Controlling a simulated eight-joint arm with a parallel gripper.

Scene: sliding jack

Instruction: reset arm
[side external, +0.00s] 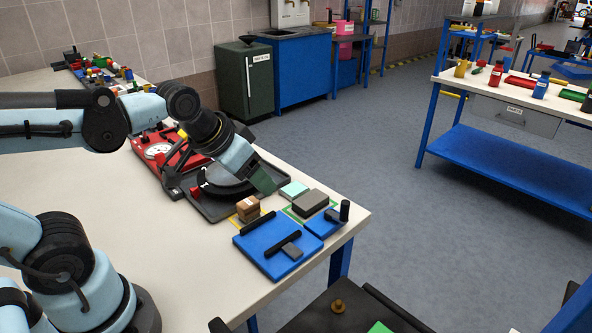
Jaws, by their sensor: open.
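My arm reaches in from the left over the cream table (130,205). My gripper (264,182) points down and to the right, above the right edge of a black tray-like fixture (215,208). Nothing shows held in it, and its fingers are seen too edge-on to make out the gap. In front of it lie a blue plate (262,246) with black bars, a smaller blue piece (322,226) with a dark upright cylinder (344,210), a grey block (310,203), a pale teal block (293,190) and a brown block (248,208).
A red fixture (168,148) sits behind the black one, with many small coloured parts further back. The table's right edge is close to the blue plate. A dark surface with a brass knob (338,307) stands at the front. A blue workbench (515,165) is across the floor.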

